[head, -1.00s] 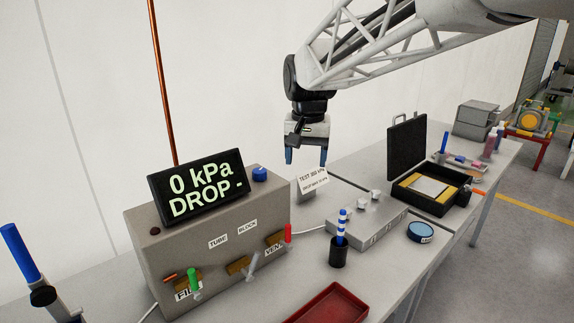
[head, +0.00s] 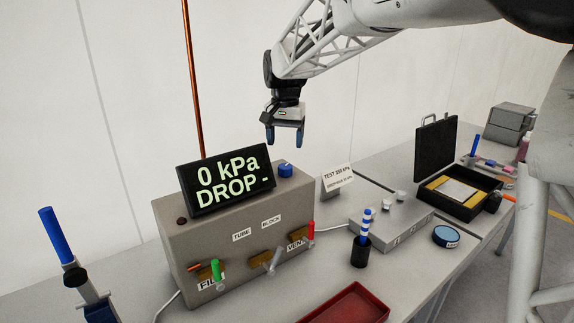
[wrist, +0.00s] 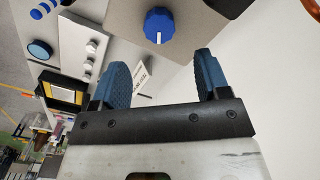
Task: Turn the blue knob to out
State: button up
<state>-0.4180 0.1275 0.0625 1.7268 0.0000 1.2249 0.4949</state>
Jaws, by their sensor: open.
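The blue knob (head: 286,170) sits on top of the grey test box (head: 240,232), right of its display. In the wrist view the knob (wrist: 160,26) is a scalloped blue disc with a white pointer line, beyond and roughly between my fingertips. My gripper (head: 285,141) is open and empty, pointing down above the knob and apart from it. Its two blue fingers (wrist: 160,75) show in the wrist view. The display (head: 226,180) reads "0 kPa DROP -". No marking for out can be read near the knob.
The box front has a green lever (head: 216,270), a grey lever (head: 274,260) and a red lever (head: 310,231). A copper pipe (head: 193,90) rises behind the box. A card (head: 338,177), pen cup (head: 360,250), red tray (head: 347,304) and open black case (head: 462,190) stand to the right.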

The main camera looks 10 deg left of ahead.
aim_at(284, 166)
jog(key=shift+f, duration=3.9)
jog(key=c, duration=0.9)
jog(key=shift+n, duration=0.4)
jog(key=n, duration=1.1)
jog(key=shift+a, duration=0.1)
jog(key=shift+n, duration=0.4)
